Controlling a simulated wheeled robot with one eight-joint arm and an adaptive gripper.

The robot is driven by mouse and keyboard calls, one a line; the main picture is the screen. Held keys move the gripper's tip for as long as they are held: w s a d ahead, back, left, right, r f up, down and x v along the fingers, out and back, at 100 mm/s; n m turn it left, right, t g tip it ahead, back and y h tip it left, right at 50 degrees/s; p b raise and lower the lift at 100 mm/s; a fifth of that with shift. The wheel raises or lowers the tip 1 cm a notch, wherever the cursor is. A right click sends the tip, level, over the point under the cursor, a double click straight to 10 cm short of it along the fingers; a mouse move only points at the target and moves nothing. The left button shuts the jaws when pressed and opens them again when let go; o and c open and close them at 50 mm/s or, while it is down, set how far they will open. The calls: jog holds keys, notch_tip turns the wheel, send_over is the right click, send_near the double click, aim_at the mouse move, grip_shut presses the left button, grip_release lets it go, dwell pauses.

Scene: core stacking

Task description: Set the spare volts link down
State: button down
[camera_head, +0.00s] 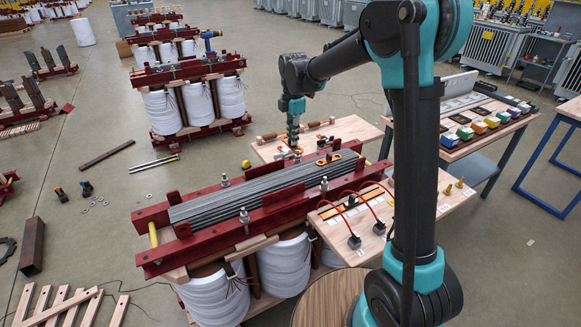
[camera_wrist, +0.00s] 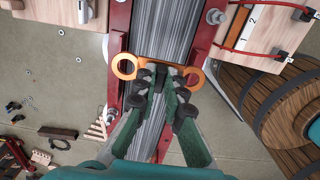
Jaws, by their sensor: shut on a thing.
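In the wrist view my gripper (camera_wrist: 160,78) is shut on an orange link (camera_wrist: 124,66) with a ring at each end. The link lies crosswise in the jaws, above the grey laminated core; its middle is hidden by the fingers. In the head view my gripper (camera_head: 293,148) points down near the far end of the core (camera_head: 240,195), by the rear wooden board (camera_head: 350,131).
Red clamp beams (camera_head: 205,237) with upright bolts flank the core, above white coils (camera_head: 215,291). A right-hand wooden board (camera_head: 425,208) carries red leads, a numbered strip and brass fittings. A side table (camera_head: 470,128) holds coloured blocks. Loose parts lie on the floor at left.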

aim_at(293, 173)
notch_tip(293, 173, down, 12)
jog(key=shift+f, duration=0.25)
dwell(0.4)
jog(key=c, duration=1.6)
grip_release()
jog(key=shift+f, duration=0.1)
notch_tip(293, 173, up, 12)
jog(key=shift+d+r, duration=0.1)
jog(key=shift+r, duration=0.05)
